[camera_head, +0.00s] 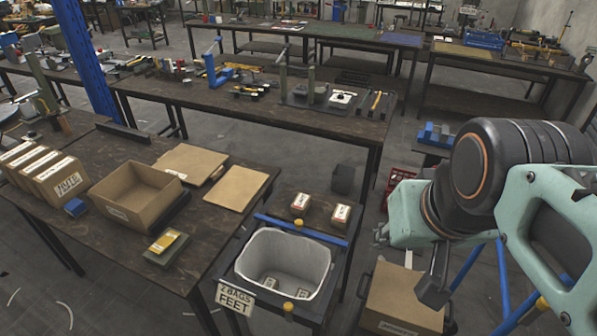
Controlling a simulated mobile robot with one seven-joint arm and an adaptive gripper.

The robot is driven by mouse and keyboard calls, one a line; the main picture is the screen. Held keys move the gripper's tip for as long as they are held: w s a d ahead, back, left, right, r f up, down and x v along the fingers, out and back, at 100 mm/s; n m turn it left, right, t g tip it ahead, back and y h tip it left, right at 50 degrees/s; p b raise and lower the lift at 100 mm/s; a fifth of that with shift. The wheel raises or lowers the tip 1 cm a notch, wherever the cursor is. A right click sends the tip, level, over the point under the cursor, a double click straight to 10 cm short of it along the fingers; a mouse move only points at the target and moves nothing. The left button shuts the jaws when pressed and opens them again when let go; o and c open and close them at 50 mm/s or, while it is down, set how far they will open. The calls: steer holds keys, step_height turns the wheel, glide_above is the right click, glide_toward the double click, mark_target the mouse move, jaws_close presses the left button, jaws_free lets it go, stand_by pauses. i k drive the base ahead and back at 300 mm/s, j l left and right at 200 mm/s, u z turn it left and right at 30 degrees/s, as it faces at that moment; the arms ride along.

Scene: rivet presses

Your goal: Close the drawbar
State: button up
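No part is labelled as a drawbar. The likeliest match is a blue bar (325,236) with a yellow knob (298,223), lying across the far side of a grey-white bin (270,247). A second yellow knob (288,307) is at the bin's near edge. I cannot tell how the bar is attached or how far it is drawn. My gripper (436,292) appears as dark parts below my teal and black arm at the right. It is apart from the bar, over or in front of a cardboard box; its finger opening is unclear.
A sign reading "2 BAGS FEET" (235,299) hangs at the bin's front. Two small boxes (301,203) stand behind the bar. A cardboard box (401,297) is below my gripper. A worktable (110,231) with an open carton (137,195) stands left.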

mark_target(298, 223)
steer(key=k+l, duration=0.25)
steer(key=k, duration=0.15)
steer(key=k+l, duration=0.2)
steer(key=k, duration=0.2)
steer(key=k+l, duration=0.25)
steer(key=k, duration=0.2)
